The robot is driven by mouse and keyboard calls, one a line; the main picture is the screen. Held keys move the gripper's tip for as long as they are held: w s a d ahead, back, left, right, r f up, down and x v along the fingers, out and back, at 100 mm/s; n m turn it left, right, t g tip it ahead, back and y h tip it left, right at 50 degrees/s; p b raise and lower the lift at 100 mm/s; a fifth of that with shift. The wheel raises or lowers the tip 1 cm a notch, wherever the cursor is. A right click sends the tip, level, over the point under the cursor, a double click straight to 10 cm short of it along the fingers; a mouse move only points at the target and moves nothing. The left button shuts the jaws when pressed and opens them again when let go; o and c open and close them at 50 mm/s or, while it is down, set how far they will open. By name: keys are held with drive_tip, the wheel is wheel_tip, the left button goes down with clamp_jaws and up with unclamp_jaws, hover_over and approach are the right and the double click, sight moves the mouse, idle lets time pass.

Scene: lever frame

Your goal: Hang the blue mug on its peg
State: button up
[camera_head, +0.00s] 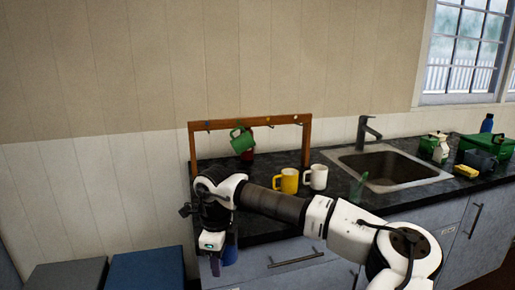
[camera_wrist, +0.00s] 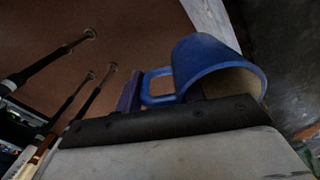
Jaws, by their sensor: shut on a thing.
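The blue mug (camera_head: 230,256) is low in front of the counter's front edge in the head view, mostly hidden behind my gripper (camera_head: 216,263). In the wrist view the blue mug (camera_wrist: 210,62) is tilted, with its open rim toward the lower right. My gripper (camera_wrist: 162,95) is shut on the mug at its handle side; the exact contact is partly hidden. The wooden frame (camera_head: 250,122) stands at the back of the counter, with small pegs along its top bar. A green mug (camera_head: 241,140) hangs tilted from it. The pegs to its right look empty.
A yellow mug (camera_head: 286,181) and a white mug (camera_head: 316,177) stand on the dark counter (camera_head: 265,208) near the frame's right post. A red object (camera_head: 247,154) is partly hidden behind the green mug. The sink (camera_head: 385,168) and green containers are farther right.

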drive_tip(key=d+f+n, duration=0.3)
drive_tip(key=f+n, duration=0.3)
drive_tip(key=f, duration=0.6)
drive_tip(key=s+d+f+n, duration=0.1)
drive_tip(key=d+f+n, duration=0.2)
drive_tip(key=f+n, duration=0.4)
drive_tip(key=d+f+n, duration=0.3)
drive_tip(key=f+n, duration=0.3)
drive_tip(key=f, duration=1.1)
drive_tip(key=shift+s+d+f+n, duration=0.2)
drive_tip(key=shift+s+n, duration=0.1)
drive_tip(key=shift+n, duration=0.1)
